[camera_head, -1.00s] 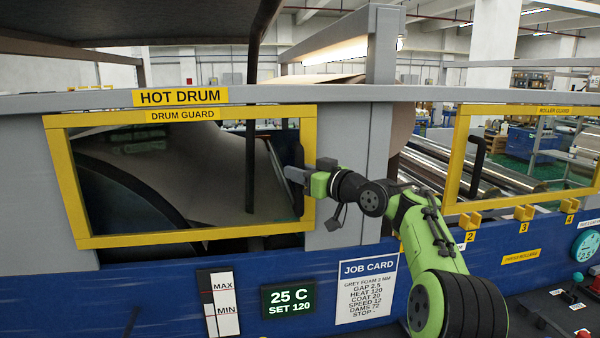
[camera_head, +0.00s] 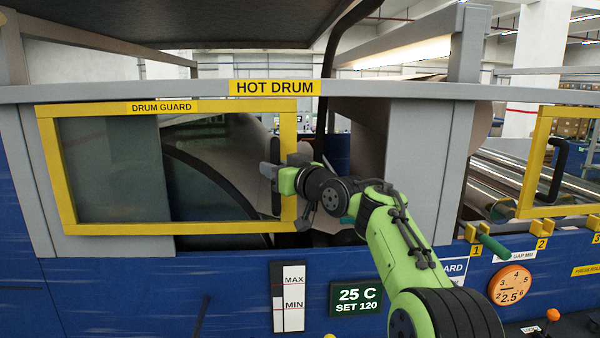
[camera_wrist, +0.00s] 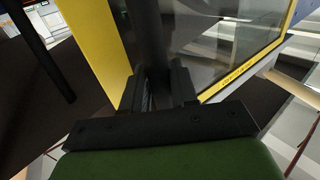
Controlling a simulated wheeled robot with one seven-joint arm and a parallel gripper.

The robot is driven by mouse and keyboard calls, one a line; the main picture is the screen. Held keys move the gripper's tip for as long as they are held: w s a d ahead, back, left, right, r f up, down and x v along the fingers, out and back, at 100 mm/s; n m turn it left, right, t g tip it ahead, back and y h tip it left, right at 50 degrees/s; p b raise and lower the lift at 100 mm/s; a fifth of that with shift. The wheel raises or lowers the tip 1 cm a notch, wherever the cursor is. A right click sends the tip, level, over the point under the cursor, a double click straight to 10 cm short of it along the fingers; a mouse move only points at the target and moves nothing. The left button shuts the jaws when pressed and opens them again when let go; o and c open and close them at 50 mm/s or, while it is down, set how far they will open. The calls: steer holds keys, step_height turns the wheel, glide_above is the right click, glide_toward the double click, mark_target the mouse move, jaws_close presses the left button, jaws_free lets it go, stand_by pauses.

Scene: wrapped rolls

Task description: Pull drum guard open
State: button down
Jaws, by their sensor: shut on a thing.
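The drum guard (camera_head: 286,150) is a yellow-framed clear panel, slid left of the HOT DRUM sign in the head view. Its left part overlaps the grey post. The guard's yellow frame also shows in the wrist view (camera_wrist: 95,35). My gripper (camera_head: 276,175) is at the guard's right side. In the wrist view, my gripper (camera_wrist: 160,88) is shut on the dark upright handle (camera_wrist: 147,35) of the guard. A dark curved drum (camera_head: 215,185) shows behind the panel, with an uncovered gap right of the frame.
The HOT DRUM sign (camera_head: 275,88) is on the grey beam above. A grey post (camera_head: 418,170) stands right of the opening, behind my arm. The roller guard (camera_head: 538,150) with its black handle is at the far right. A 25 C display (camera_head: 356,299) is below.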

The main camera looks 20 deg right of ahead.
mark_target(236, 163)
steer(key=a, duration=0.3)
steer(key=w+a, duration=0.1)
steer(key=a, duration=0.2)
steer(key=shift+w+a, duration=0.1)
steer(key=shift+a, duration=0.05)
steer(key=c, duration=1)
jaws_free()
steer(key=shift+d, duration=0.2)
steer(key=b+v, duration=0.6)
steer(key=v, duration=0.9)
steer(key=shift+s, duration=0.45)
